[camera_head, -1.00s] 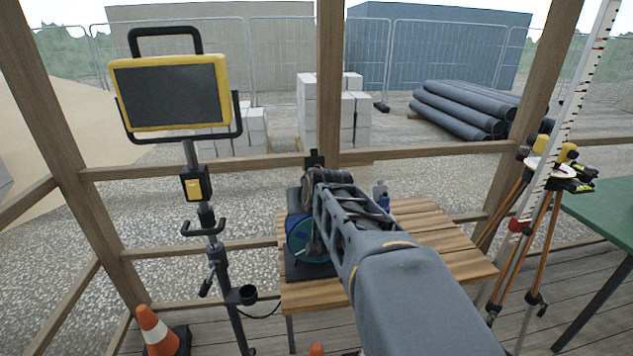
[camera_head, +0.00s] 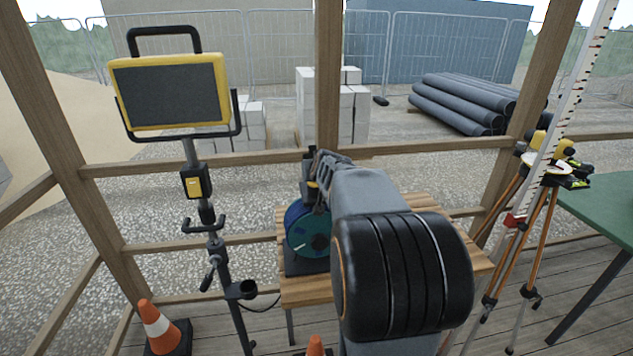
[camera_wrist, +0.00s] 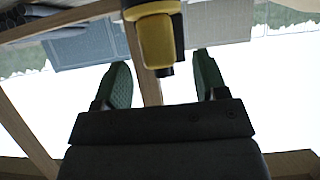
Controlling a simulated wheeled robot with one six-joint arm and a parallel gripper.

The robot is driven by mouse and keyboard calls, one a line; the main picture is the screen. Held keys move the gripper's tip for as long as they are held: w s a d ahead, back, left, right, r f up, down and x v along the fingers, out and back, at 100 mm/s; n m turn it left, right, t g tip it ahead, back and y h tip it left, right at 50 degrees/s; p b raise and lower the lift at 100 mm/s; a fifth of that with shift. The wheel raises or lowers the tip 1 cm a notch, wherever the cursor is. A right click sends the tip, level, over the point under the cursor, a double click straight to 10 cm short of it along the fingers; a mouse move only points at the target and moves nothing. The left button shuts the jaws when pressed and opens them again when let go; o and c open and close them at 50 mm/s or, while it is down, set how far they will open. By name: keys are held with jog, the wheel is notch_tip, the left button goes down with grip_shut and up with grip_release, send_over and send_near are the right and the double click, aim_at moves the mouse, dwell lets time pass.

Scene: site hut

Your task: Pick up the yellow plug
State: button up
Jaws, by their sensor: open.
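The yellow plug (camera_wrist: 157,38) shows large at the top middle of the wrist view, with dark parts at its top and lower end. My gripper (camera_wrist: 161,64) is open, with one green-padded finger on each side of the plug's line. The plug's lower end reaches into the gap, and a gap shows between it and each finger. I cannot tell how deep it sits between the pads. In the head view my arm hides most of the gripper. A blue cable reel (camera_head: 302,232) stands on the wooden slatted table (camera_head: 305,291), beside my arm.
A yellow-framed floodlight (camera_head: 170,92) on a stand is at the left, near an orange cone (camera_head: 155,322). A tripod (camera_head: 519,240) with a levelling staff (camera_head: 575,85) and a green table (camera_head: 606,211) are at the right. A wooden post (camera_head: 327,80) rises behind the reel.

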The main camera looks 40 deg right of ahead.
jog(key=shift+x, duration=1.8)
jog(key=shift+r, duration=0.1)
jog(key=c, duration=1.1)
